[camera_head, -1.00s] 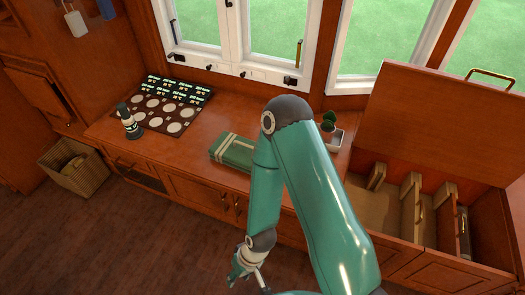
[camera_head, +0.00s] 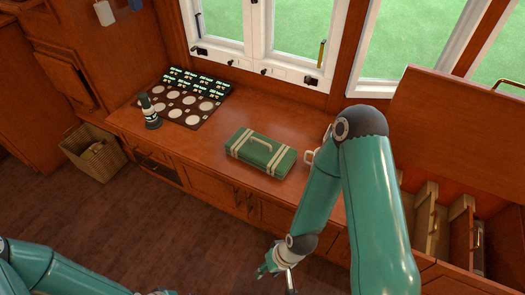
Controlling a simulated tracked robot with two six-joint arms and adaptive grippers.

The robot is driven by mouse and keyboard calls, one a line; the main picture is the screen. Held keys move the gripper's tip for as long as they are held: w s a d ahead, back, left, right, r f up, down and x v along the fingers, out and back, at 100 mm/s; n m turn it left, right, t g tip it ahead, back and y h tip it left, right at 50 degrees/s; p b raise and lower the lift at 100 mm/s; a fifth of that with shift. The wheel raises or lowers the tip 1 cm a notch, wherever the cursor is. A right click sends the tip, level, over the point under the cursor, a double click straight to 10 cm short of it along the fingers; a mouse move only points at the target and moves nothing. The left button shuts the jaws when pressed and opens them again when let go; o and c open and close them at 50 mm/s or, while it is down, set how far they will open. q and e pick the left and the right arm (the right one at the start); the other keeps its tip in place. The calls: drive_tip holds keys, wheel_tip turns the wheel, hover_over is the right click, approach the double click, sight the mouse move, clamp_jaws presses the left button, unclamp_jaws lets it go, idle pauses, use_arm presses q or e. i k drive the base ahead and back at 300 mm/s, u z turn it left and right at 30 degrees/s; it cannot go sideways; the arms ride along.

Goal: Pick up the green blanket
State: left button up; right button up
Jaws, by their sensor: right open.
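A basket (camera_head: 94,153) is on the floor at left. An open-lidded chest (camera_head: 445,220) with dividers is at right.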

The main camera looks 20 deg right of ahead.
sight(275, 159)
drive_tip(key=u, duration=0.05)
drive_tip(key=i, duration=1)
drive_tip(key=z, duration=0.05)
